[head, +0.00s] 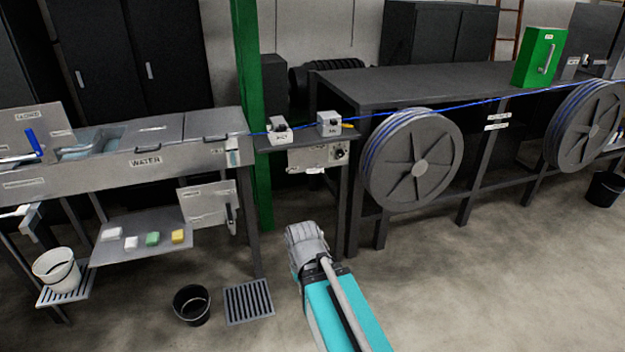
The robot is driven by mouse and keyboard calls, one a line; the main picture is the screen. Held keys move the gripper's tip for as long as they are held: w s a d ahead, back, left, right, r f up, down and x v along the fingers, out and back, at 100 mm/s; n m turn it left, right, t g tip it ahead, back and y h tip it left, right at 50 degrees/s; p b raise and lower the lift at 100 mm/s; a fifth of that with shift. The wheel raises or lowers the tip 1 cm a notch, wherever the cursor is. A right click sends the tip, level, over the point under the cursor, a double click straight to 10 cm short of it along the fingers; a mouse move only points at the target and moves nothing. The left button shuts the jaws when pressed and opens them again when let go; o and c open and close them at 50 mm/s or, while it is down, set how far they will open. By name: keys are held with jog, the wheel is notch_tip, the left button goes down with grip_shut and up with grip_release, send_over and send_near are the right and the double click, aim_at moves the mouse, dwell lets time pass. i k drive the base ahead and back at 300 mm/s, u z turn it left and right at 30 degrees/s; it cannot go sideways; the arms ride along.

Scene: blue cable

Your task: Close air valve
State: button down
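No label in the head view reads clearly as air, so I cannot tell for sure which fitting is the air valve. A small grey panel (308,158) with a dark round knob (340,153) hangs below the shelf between trough and bench. A blue lever (33,142) stands upright at the trough's far left end. Another pale panel (208,204) with a handle at its right side hangs under the trough. My gripper (303,238) is at the end of my teal arm, low and in front of the knob panel, apart from it. Its fingers are not clear.
A blue cable (475,103) runs from the trough past two small boxes and over two large grey reels (413,160). A green post (250,100) stands beside the trough (130,165). A black bucket (191,305) and a floor grate (248,301) lie left of my arm.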

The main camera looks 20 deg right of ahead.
aim_at(318, 169)
jog(key=u, duration=0.3)
jog(key=i, duration=1.15)
jog(key=z, duration=0.35)
